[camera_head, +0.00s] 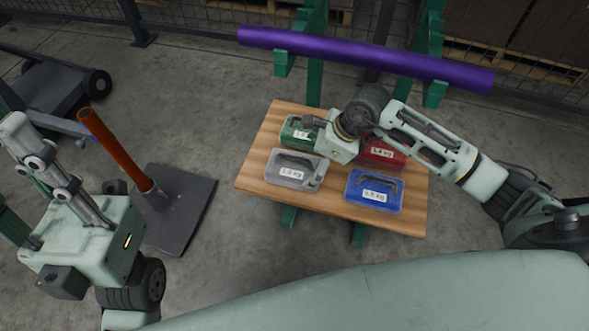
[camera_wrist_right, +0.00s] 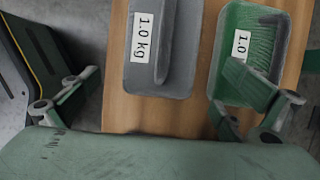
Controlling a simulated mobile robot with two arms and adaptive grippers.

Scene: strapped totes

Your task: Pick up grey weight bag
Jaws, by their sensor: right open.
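The grey weight bag (camera_head: 292,172) lies on the wooden tabletop at its front left, with a white 1.0 kg label. In the right wrist view the grey bag (camera_wrist_right: 160,78) is at the top centre, its strap handle on top. My right gripper (camera_head: 315,150) is open and empty, over the left part of the table near the grey and green bags. In the wrist view its two fingers stand wide apart, one left of the grey bag and one overlapping the green bag. My left gripper (camera_head: 60,185) is at the left, away from the table; its opening is unclear.
A green bag (camera_head: 292,132) is behind the grey one. A blue bag (camera_head: 373,193) and a partly hidden red bag (camera_head: 385,153) lie to the right. A purple roll (camera_head: 365,58) rests on green stands behind. An orange post (camera_head: 115,150) stands on a dark plate at left.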

